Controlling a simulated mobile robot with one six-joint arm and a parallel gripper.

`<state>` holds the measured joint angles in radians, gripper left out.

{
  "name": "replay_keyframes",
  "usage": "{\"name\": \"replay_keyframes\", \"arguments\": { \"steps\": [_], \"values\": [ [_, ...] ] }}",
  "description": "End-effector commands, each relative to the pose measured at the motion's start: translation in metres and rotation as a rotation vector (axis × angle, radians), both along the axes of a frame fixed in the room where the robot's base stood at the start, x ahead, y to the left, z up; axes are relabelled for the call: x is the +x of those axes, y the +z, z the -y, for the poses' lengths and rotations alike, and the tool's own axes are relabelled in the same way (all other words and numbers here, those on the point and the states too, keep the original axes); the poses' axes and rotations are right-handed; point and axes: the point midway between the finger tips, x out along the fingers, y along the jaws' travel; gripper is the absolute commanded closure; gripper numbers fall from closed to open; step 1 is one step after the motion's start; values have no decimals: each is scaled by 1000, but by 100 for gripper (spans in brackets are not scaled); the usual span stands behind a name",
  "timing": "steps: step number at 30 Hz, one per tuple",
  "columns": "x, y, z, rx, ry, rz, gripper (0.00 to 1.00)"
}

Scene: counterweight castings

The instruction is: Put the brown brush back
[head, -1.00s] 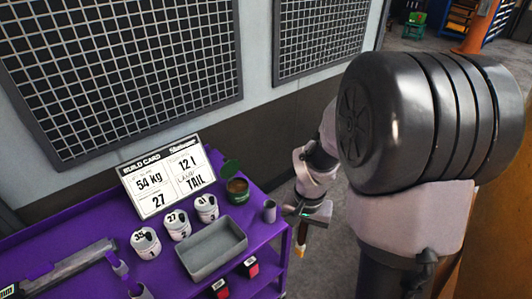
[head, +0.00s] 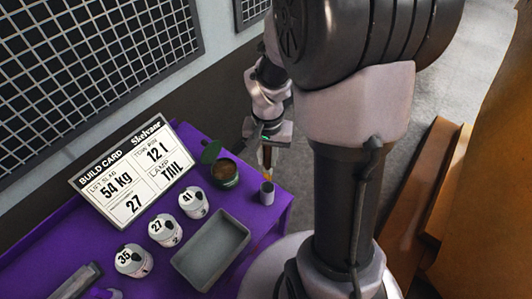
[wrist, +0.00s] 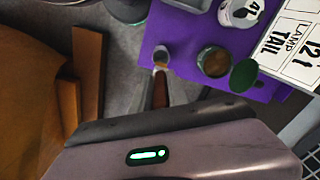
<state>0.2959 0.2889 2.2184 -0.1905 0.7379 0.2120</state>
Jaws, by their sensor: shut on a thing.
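A small grey cup (head: 267,192) stands on the table corner, below the brush in the head view. In the wrist view the brush end lies in line with that cup's place, and I cannot tell its height over it. A green tin (head: 224,173) with its lid raised stands left of the cup.
On the purple table (head: 272,218) stand a grey tray (head: 212,250), several numbered white pots (head: 163,229) and a build card (head: 135,174). A mesh panel (head: 90,75) rises behind. Brown boards (head: 437,180) stand to the right. Grey floor lies between.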

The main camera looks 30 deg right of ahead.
Motion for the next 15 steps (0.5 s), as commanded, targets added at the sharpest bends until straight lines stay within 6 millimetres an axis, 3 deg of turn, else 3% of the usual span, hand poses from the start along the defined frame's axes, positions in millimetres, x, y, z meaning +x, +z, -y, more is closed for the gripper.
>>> {"name": "replay_keyframes", "arguments": {
  "steps": [15],
  "values": [
    [-1,-47,-1,0,0,0,100]
  ]
}}
